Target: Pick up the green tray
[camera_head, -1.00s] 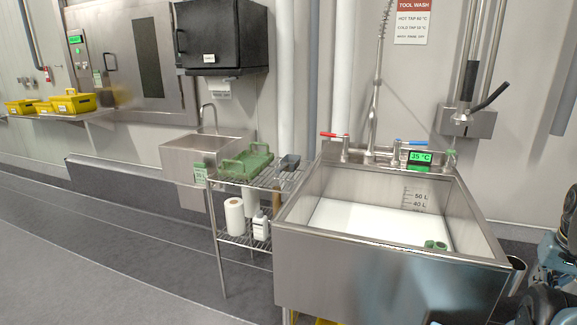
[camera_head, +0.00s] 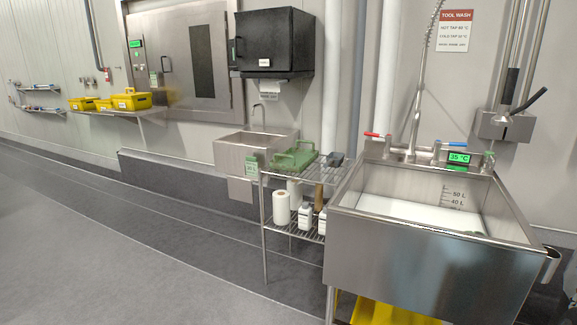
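The green tray (camera_head: 294,158) lies on the top shelf of a wire rack (camera_head: 266,172), between the small hand sink and the large wash sink. It has raised handles. A small dark tray sits beside it on the right. My gripper is not in view, so its distance from the tray cannot be seen.
The large steel wash sink (camera_head: 430,245) stands to the right of the rack, with a yellow object (camera_head: 385,312) under it. White bottles and a paper roll (camera_head: 282,208) stand on the lower shelf. Yellow trays (camera_head: 131,99) sit on a wall shelf at left. The grey floor (camera_head: 130,235) is clear.

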